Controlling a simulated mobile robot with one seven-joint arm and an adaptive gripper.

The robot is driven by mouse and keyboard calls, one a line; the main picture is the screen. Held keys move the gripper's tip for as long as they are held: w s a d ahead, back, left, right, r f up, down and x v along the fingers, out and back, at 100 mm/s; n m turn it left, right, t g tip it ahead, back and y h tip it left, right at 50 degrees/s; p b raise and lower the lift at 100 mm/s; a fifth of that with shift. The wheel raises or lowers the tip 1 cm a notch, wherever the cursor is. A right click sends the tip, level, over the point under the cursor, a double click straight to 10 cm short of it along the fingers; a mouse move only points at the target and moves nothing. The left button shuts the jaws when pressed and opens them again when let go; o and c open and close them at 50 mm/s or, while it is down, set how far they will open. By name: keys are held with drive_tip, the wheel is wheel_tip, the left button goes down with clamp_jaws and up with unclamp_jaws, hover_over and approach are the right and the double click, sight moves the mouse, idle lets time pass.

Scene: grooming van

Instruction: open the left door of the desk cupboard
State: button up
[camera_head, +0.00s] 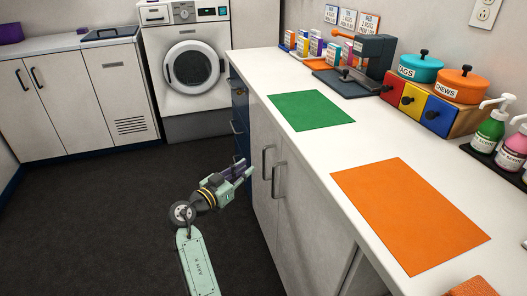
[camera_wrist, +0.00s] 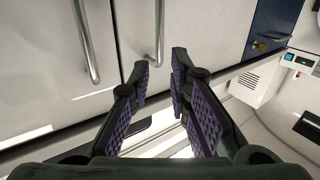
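The desk cupboard has two pale grey doors under the white counter. The left door (camera_head: 258,132), beside the dark blue drawers, has a vertical bar handle (camera_head: 266,161); the right door (camera_head: 305,215) has a similar handle (camera_head: 275,181). Both doors look shut. My gripper (camera_head: 244,170) is in front of the left door, pointing at its handle, and looks a little short of it. In the wrist view, my gripper (camera_wrist: 160,68) is open and empty. The left door's handle (camera_wrist: 160,30) appears between the fingertips there; I cannot tell any contact. The right handle (camera_wrist: 88,42) is farther left.
Dark blue drawers (camera_head: 238,115) adjoin the left door. The counter (camera_head: 335,145) bears a green mat (camera_head: 310,110), an orange mat (camera_head: 410,210), canisters and bottles. A washing machine (camera_head: 190,65) and a white cabinet (camera_head: 85,100) stand behind. The dark floor (camera_head: 100,215) is clear.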

drive_tip(key=p+x, duration=0.2)
drive_tip(key=x, duration=0.8)
drive_tip(key=shift+p, duration=0.35)
drive_tip(key=shift+r, duration=0.15)
drive_tip(key=shift+c, duration=0.2)
clamp_jaws()
